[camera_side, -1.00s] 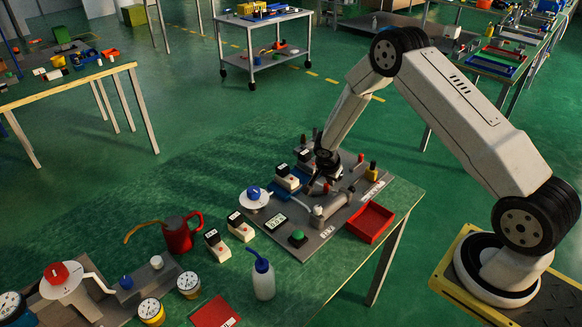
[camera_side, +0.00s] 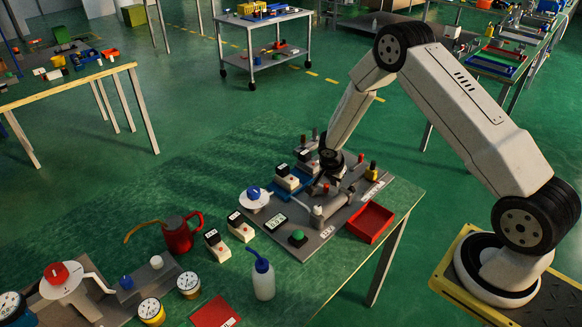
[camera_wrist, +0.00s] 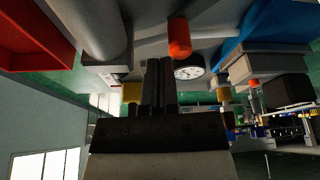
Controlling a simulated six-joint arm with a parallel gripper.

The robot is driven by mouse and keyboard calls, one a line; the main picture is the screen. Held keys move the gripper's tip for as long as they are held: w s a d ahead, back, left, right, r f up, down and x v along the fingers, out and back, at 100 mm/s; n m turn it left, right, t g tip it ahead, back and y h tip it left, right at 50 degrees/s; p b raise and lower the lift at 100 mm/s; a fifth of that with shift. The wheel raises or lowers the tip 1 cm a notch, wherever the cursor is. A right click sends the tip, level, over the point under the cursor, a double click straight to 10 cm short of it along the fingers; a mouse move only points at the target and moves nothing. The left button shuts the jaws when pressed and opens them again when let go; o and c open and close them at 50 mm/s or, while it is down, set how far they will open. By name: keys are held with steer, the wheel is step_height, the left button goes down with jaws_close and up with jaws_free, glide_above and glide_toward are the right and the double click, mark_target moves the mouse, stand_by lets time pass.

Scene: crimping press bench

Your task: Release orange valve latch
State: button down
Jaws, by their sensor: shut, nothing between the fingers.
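In the wrist view an orange-red knob (camera_wrist: 180,37), which looks like the valve latch, stands just right of the tips of my gripper (camera_wrist: 160,64). Its fingers are together with nothing between them. I cannot tell whether they touch the knob. In the side view my gripper (camera_side: 324,176) is low over the middle of the press plate. A small red-orange part (camera_side: 326,188) shows just below it, beside the grey cylinder (camera_side: 331,203). Whether the latch is fastened or released cannot be made out.
A red tray (camera_side: 371,221) lies right of the plate (camera_side: 295,242). White-and-black boxes (camera_side: 287,178) stand left of my gripper, and a red-capped post (camera_side: 360,158) stands to its right. A green button (camera_side: 298,236) is at the front. A dial gauge (camera_wrist: 189,72) shows behind the knob.

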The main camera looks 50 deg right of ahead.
steer(key=v, duration=0.9)
steer(key=shift+r, duration=0.2)
steer(key=shift+s+a, duration=0.1)
